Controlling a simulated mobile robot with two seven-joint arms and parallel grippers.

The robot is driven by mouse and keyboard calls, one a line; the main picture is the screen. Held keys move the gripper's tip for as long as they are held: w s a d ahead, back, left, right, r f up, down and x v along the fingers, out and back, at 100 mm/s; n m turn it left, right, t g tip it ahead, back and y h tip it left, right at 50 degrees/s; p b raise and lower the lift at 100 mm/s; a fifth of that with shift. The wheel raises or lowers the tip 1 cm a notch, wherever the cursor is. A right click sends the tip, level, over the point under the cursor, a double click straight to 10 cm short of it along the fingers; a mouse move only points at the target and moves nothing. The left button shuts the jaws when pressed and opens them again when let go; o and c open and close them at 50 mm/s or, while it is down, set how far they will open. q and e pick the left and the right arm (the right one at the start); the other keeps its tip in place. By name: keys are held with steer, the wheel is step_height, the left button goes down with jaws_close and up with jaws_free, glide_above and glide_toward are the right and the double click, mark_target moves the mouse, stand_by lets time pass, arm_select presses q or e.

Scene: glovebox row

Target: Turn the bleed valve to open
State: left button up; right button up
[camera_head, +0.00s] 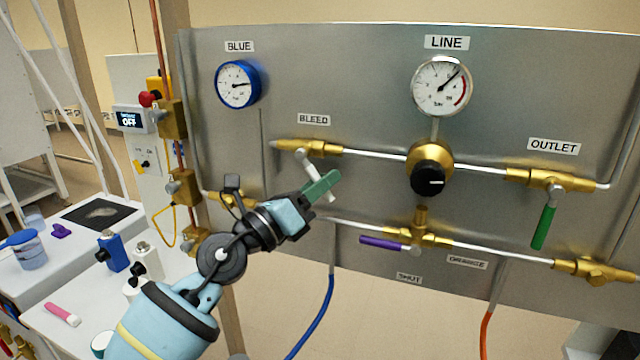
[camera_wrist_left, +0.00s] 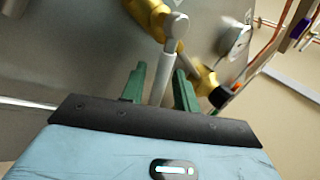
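The bleed valve is a brass body (camera_head: 308,147) under the BLEED label, with a pale grey lever (camera_head: 307,164) slanting down and to the right, across the pipe. In the left wrist view the lever (camera_wrist_left: 168,55) runs down from the brass body (camera_wrist_left: 153,14) to between two green fingers. My left gripper (camera_head: 322,187) is at the lever's lower part. In the wrist view the fingers (camera_wrist_left: 160,88) stand apart on either side of the lever, with gaps visible; it looks not clamped. The fingers hide part of the lever in the head view. My right gripper is not in view.
The steel panel (camera_head: 370,80) also carries a blue gauge (camera_head: 238,84), a LINE gauge (camera_head: 442,86), a black regulator knob (camera_head: 432,181), a purple-handled valve (camera_head: 381,243) and a green-handled outlet valve (camera_head: 544,227). A bench (camera_head: 80,330) with bottles stands at left.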

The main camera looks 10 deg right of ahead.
arm_select(q)
steer(key=v, duration=0.7)
steer(key=shift+s+a, duration=0.2)
steer(key=shift+a, duration=0.1)
steer(key=shift+f, duration=0.15)
steer(key=shift+c, duration=0.2)
